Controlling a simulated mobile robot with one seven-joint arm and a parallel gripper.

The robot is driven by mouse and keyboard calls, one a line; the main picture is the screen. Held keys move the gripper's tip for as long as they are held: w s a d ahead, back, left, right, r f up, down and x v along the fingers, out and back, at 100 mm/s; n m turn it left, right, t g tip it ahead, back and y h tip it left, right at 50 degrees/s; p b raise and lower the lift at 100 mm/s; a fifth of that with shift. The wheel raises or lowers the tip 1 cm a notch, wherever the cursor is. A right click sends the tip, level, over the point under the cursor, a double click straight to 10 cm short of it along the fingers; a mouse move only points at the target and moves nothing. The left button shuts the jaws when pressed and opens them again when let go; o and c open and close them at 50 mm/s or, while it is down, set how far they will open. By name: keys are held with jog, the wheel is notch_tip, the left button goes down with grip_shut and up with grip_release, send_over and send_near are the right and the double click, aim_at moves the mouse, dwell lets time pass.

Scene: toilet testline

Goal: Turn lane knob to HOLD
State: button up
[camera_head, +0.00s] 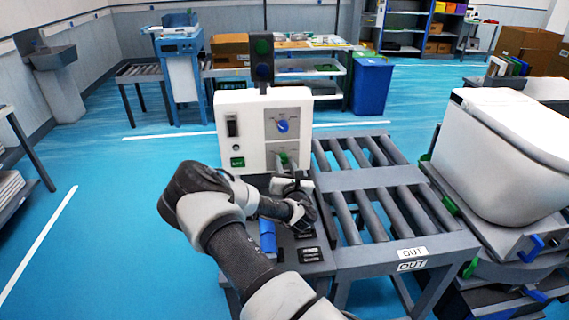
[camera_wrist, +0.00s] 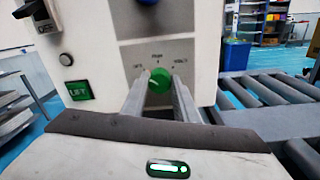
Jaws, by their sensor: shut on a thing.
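A white control box (camera_head: 245,115) stands on the bench. Its front bears a blue knob (camera_head: 282,126) above and a green knob (camera_head: 284,157) below. In the wrist view the green knob (camera_wrist: 159,80) sits between the two fingers of my gripper (camera_wrist: 160,88), which is shut on it. Small labels arc above this knob; they are too blurred to read surely, and so is the knob's pointer direction. In the head view my gripper (camera_head: 289,166) reaches the box's lower right part, and my wrist hides some of the panel below.
A green LIFT button (camera_wrist: 79,90) and a dark rocker switch (camera_head: 232,125) are left of the knobs. A roller conveyor (camera_head: 370,185) marked OUT runs along the right, with a white toilet (camera_head: 505,150) beyond. A dark signal post (camera_head: 263,60) rises behind the box.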

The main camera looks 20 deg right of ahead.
jog(key=shift+f+m+b, duration=0.1)
jog(key=shift+m+b, duration=0.2)
jog(key=shift+b, duration=0.1)
jog(key=shift+f+m+b, duration=0.1)
jog(key=shift+m+b, duration=0.9)
jog(key=m+b, duration=0.3)
jog(key=shift+d+m, duration=0.1)
jog(key=shift+m, duration=0.2)
jog(key=m+b, duration=0.3)
jog(key=shift+f+m, duration=0.1)
jog(key=shift+m, duration=0.2)
jog(key=m+b, duration=0.3)
jog(key=m, duration=0.1)
jog(key=m+b, duration=0.4)
jog(key=shift+f+m+h, duration=0.1)
jog(key=shift+m+h, duration=0.2)
jog(key=shift+m+b, duration=1.6)
jog(key=shift+m, duration=0.4)
